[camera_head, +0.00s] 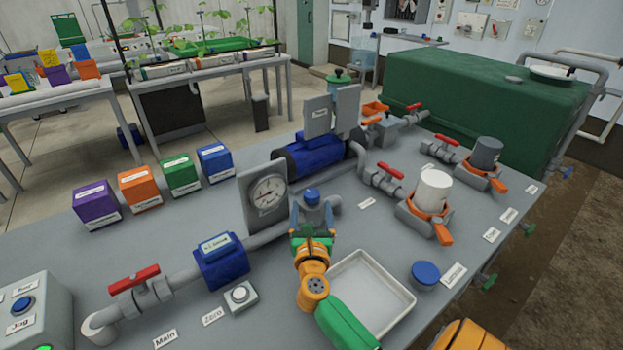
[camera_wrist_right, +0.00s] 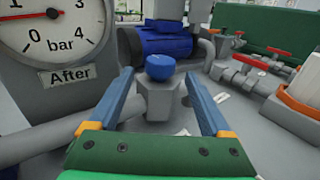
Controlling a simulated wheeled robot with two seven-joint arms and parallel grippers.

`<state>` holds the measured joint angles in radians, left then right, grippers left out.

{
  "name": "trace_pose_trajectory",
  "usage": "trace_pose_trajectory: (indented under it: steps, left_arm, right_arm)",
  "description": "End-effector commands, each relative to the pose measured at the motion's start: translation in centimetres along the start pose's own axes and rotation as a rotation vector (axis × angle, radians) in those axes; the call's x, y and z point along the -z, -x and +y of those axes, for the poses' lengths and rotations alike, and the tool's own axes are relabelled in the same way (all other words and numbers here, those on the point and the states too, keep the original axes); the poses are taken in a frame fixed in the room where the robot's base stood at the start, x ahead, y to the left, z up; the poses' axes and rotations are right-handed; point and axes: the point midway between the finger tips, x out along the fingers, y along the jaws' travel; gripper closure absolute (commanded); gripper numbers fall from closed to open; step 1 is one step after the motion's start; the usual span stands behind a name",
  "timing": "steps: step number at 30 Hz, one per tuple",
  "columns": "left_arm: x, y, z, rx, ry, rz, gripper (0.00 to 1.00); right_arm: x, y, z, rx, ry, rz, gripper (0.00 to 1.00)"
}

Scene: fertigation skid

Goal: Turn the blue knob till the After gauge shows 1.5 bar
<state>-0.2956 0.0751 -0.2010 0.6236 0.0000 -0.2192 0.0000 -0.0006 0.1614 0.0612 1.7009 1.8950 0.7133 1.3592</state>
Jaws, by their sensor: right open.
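The blue knob (camera_head: 312,194) sits on top of a grey valve body on the pipe. It also shows in the right wrist view (camera_wrist_right: 160,67). My right gripper (camera_head: 312,208) is open, with its blue fingers spread on either side of the knob and valve body; a gap shows on both sides in the wrist view. The After gauge (camera_head: 267,192) stands just left of the knob, on a grey plate. My left gripper is not in view.
A white tray (camera_head: 402,292) lies right of my right forearm. A blue filter block (camera_head: 220,260) and red-handled valve (camera_head: 134,279) are to the left. A dark blue pump (camera_head: 305,158) stands behind the knob.

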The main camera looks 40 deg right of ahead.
Motion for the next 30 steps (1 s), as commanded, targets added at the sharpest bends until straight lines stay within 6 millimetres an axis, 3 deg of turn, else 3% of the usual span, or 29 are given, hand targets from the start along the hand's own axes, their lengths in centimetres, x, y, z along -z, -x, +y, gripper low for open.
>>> trace_pose_trajectory:
  steps: [9,18,27,30]
  left_arm:
    - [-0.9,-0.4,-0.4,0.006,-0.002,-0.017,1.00]
    - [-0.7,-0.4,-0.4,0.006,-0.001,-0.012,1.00]
    - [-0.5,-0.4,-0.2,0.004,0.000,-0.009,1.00]
    - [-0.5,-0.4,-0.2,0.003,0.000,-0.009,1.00]
  right_arm:
    - [0.0,-5.7,0.0,0.001,0.002,-0.002,0.18]
    - [0.0,-6.3,0.0,0.001,0.000,0.000,0.18]
    - [0.0,-6.3,0.0,0.001,0.000,0.000,0.99]
    - [-0.1,-6.3,0.0,-0.001,0.000,0.000,1.00]
